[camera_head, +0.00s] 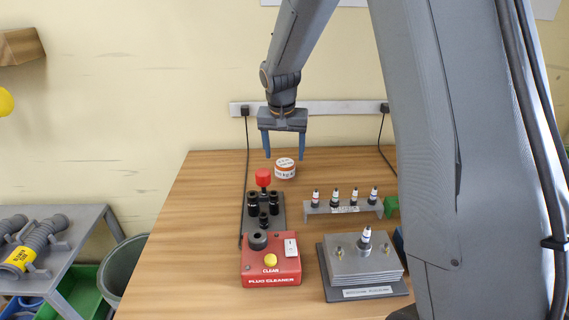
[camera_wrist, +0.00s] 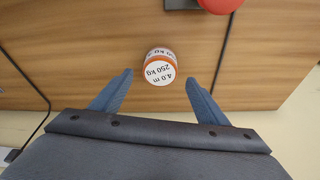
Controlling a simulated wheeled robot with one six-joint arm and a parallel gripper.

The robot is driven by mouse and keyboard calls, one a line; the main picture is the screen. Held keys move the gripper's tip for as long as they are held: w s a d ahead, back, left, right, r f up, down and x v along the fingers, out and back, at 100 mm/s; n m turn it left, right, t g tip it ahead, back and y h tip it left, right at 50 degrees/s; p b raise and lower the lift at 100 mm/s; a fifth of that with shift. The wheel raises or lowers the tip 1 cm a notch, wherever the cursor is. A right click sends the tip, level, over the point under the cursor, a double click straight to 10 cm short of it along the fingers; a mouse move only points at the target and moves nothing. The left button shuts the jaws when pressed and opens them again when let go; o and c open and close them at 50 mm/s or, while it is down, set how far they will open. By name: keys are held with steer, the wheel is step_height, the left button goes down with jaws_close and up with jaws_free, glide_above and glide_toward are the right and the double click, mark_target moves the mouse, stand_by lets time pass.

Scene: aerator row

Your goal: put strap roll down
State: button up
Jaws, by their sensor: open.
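The strap roll (camera_head: 285,168) is a small white and orange roll standing on the wooden table, near the wall. In the wrist view its round white top (camera_wrist: 160,72) reads "4.0 m 250 kg". My gripper (camera_head: 284,157) is above the roll and points down. Its two blue fingers are apart, one on each side of the roll in the wrist view (camera_wrist: 158,82). There is a gap between each finger and the roll, and the jaws hold nothing.
A red-knobbed holder (camera_head: 263,178) with black sockets stands just in front of the roll. A red plug cleaner (camera_head: 270,262), a spark plug rack (camera_head: 343,206) and a stacked metal block (camera_head: 362,262) stand nearer. The table's back left is clear.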

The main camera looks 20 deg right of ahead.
steer(key=b+v, duration=0.1)
steer(key=v, duration=0.5)
steer(key=shift+r, duration=0.15)
